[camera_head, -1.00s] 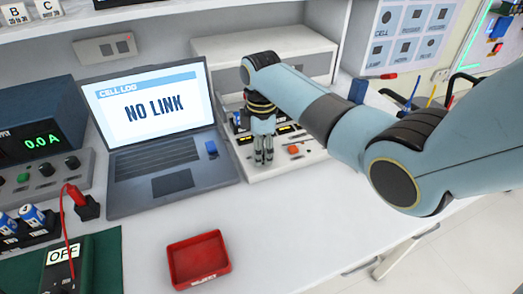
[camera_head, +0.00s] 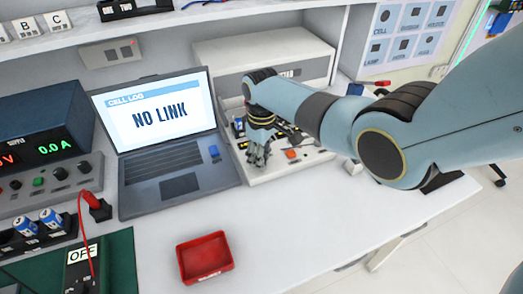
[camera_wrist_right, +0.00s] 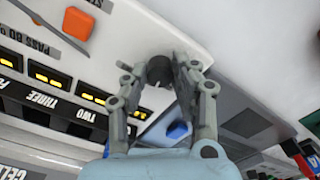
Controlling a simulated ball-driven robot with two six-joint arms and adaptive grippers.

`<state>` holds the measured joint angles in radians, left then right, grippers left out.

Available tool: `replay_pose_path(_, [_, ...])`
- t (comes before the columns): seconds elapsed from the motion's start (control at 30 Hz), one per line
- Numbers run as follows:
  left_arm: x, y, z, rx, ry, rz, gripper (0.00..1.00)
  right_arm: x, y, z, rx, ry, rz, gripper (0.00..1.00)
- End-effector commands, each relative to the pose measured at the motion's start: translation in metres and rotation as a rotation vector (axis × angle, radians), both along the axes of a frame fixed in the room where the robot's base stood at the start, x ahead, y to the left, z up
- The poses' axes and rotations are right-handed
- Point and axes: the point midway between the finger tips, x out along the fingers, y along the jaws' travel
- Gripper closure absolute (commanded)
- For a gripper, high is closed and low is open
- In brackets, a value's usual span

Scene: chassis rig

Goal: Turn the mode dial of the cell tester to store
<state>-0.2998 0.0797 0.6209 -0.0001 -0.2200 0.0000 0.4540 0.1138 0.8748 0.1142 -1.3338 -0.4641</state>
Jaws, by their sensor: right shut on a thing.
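My right gripper (camera_head: 257,158) is at the tester's near left part. In the right wrist view its fingers (camera_wrist_right: 168,66) are shut on a dark round knob, the mode dial (camera_wrist_right: 158,72), near the panel's edge. The dial's pointer and its setting labels cannot be made out. My left gripper is not in view.
The laptop (camera_head: 178,164) reading NO LINK stands left of the tester, with a blue item on its right edge. A red tray (camera_head: 205,258) lies on the bench in front. A power supply (camera_head: 45,135) is at far left. The front right bench is clear.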

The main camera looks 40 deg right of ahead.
Motion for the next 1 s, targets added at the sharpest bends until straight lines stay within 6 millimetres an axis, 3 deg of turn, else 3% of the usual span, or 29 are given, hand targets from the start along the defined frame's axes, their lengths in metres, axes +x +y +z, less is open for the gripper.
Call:
replay_pose_path(0.4, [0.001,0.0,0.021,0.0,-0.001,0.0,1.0,0.0,0.001,0.001,0.001,0.002,-0.393,1.0])
replay_pose_path(1.0, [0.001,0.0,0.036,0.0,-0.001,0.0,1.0,0.0,0.001,0.0,0.001,0.002,-0.893,1.0])
